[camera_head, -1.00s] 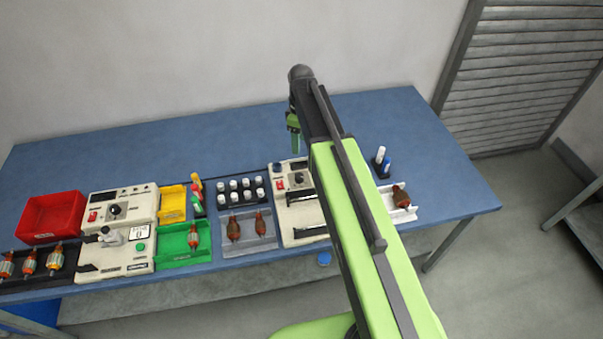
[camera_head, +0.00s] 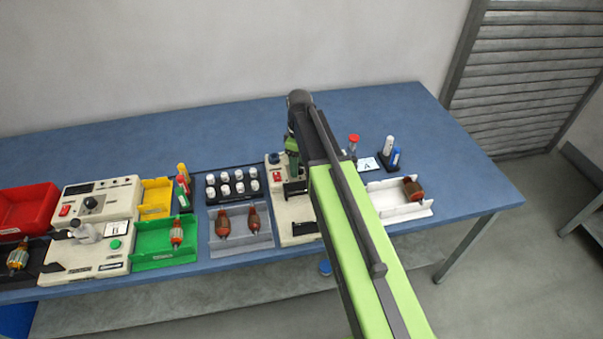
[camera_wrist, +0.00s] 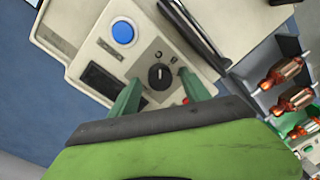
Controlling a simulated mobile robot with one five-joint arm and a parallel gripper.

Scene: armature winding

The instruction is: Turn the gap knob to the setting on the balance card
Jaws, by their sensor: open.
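A black round knob (camera_wrist: 159,76) with a pale pointer mark sits on a cream machine panel in the wrist view. My gripper (camera_wrist: 158,83) is open, its two green fingers apart on either side of the knob in that view; contact cannot be told. In the head view my gripper (camera_head: 291,150) is over the back of the right cream machine (camera_head: 288,216) and hides its knob. A white card marked like an "A" (camera_head: 368,164) stands right of my arm. Which is the balance card is unclear.
The panel has a blue button (camera_wrist: 123,33) and a dark display (camera_wrist: 103,83). A dark bar (camera_wrist: 196,30) lies beside it. A block of white-capped pieces (camera_head: 232,184) and a grey tray (camera_head: 213,248) stand left. A white tray (camera_head: 387,205) stands right. The back of the table is clear.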

